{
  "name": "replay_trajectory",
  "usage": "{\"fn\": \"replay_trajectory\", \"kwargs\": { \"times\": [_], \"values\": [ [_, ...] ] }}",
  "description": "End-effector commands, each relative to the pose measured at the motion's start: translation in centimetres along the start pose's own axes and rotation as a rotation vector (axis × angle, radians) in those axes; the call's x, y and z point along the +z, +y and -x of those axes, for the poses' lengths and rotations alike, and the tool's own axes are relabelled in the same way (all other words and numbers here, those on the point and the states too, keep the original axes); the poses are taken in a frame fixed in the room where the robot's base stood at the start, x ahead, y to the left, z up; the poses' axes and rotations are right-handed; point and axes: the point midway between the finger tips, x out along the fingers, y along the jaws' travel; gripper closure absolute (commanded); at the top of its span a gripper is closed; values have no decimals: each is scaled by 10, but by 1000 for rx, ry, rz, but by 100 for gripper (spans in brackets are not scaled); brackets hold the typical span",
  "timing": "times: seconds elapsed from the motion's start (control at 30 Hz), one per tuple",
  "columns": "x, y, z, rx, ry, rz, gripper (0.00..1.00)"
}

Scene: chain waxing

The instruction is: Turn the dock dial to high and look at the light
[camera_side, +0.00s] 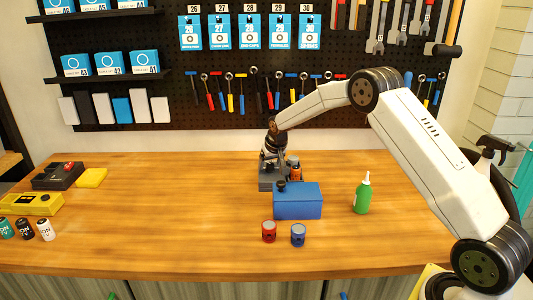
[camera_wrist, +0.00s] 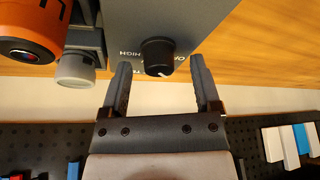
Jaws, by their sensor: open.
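The grey dock (camera_wrist: 215,15) fills the top middle of the wrist view. Its black dial (camera_wrist: 158,57) has a pale pointer mark, and printed lettering beside it includes "HIGH"; the rest is partly covered. My gripper (camera_wrist: 160,63) is open, with one finger on each side of the dial and a visible gap to each. In the side view my gripper (camera_side: 271,158) is down at the grey dock (camera_side: 267,185), and the dial is hidden there. I cannot make out a lit light on the dock.
An orange cylinder (camera_wrist: 25,35) and a pale grey round knob (camera_wrist: 75,70) are close left of my fingers. A blue box (camera_side: 298,202) stands in front of the dock. A green bottle (camera_side: 362,197) and red (camera_side: 269,232) and blue (camera_side: 298,235) small cylinders are nearby.

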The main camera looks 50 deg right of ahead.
Motion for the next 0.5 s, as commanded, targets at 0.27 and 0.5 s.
{"fn": "replay_trajectory", "kwargs": {
  "times": [0.27,0.5],
  "values": [
    [0,0,-1,0,0,0,19],
    [0,0,-1,0,-1,0,96]
  ]
}}
